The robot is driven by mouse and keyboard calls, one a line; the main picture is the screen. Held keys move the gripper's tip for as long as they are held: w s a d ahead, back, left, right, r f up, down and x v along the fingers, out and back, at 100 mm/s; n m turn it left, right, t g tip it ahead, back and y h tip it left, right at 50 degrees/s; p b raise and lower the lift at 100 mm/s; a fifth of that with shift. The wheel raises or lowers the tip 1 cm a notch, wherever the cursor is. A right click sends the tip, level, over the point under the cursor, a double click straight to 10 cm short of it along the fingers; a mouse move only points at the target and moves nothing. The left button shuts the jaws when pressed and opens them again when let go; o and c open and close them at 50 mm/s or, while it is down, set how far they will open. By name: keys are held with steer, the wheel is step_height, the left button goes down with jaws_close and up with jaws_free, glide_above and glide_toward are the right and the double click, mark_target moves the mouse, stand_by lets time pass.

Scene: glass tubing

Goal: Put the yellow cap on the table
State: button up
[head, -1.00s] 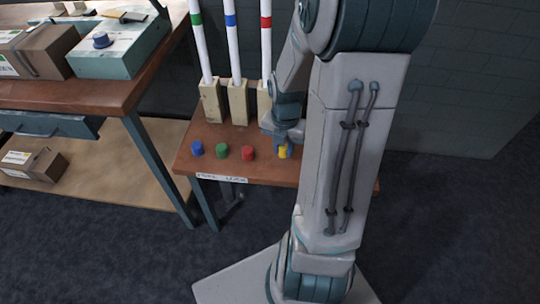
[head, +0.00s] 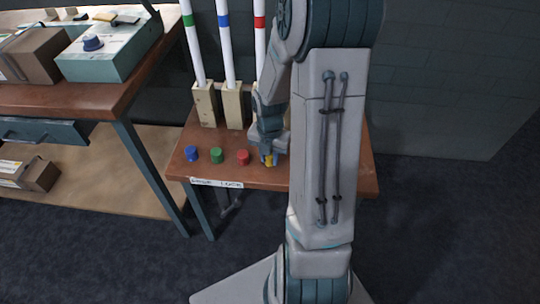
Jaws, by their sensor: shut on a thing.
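The yellow cap (head: 270,160) is at the front of the small brown table (head: 340,178), right of the red cap (head: 243,157). My gripper (head: 268,156) points down over it and is shut on it, with its fingers hiding part of the cap. I cannot tell whether the cap touches the tabletop or is just above it. A green cap (head: 217,155) and a blue cap (head: 191,154) stand further left in the same row.
Behind the caps, white tubes with green (head: 188,21), blue (head: 223,21) and red (head: 259,22) bands stand in wooden blocks. A larger workbench (head: 100,98) with boxes is at left. A label (head: 216,183) is on the small table's front edge. My arm hides part of the table.

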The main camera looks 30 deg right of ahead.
steer(key=o, duration=1)
steer(key=shift+c, duration=0.2)
step_height(320, 180, up, 12)
steer(key=p, duration=0.4)
steer(key=s+a+r+m+t, duration=0.1)
steer(key=s+a+r+m, duration=0.3)
steer(key=m, duration=0.9)
steer(key=s+a+r+m, duration=0.4)
steer(key=s+a+m, duration=0.3)
steer(key=m, duration=0.6)
steer(key=shift+s+r+m+t, duration=0.3)
steer(key=shift+s+r+t, duration=0.1)
steer(key=shift+s, duration=0.3)
